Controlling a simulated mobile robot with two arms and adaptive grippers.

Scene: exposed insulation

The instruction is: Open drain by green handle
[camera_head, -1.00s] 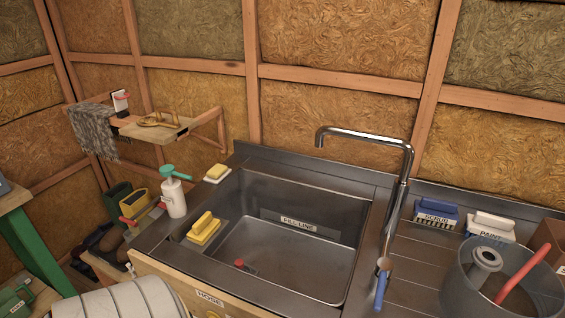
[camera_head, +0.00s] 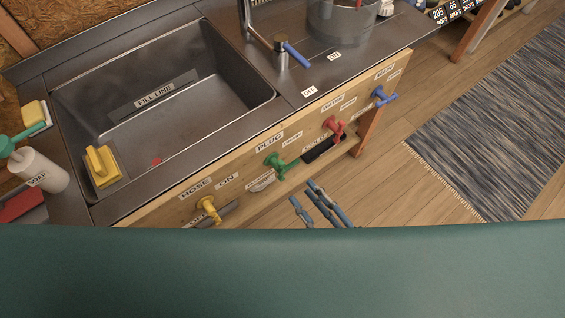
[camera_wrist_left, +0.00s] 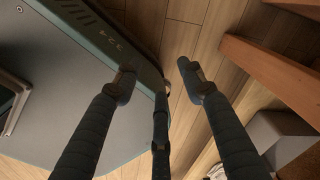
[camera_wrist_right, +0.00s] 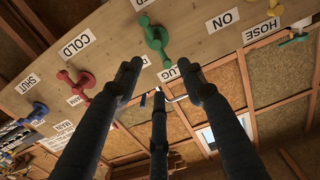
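The green handle (camera_head: 278,166) sits on the wooden front panel (camera_head: 235,178) below the sink (camera_head: 190,95), by the PLUG label. The handle also shows near the top of the right wrist view (camera_wrist_right: 153,38), ahead of the fingertips. My right gripper (camera_head: 305,193) is open and empty, in front of the panel, a little below and right of the green handle and apart from it. Its fingers are spread in the right wrist view (camera_wrist_right: 159,72). My left gripper (camera_wrist_left: 155,74) is open and empty above the floor, outside the head view.
A yellow handle (camera_head: 208,208) by HOSE is left of the green one. A red handle (camera_head: 335,128) and a blue handle (camera_head: 382,96) are to its right. In the left wrist view, a wooden beam (camera_wrist_left: 270,75) stands to the right. Floor near the striped rug (camera_head: 500,120) is clear.

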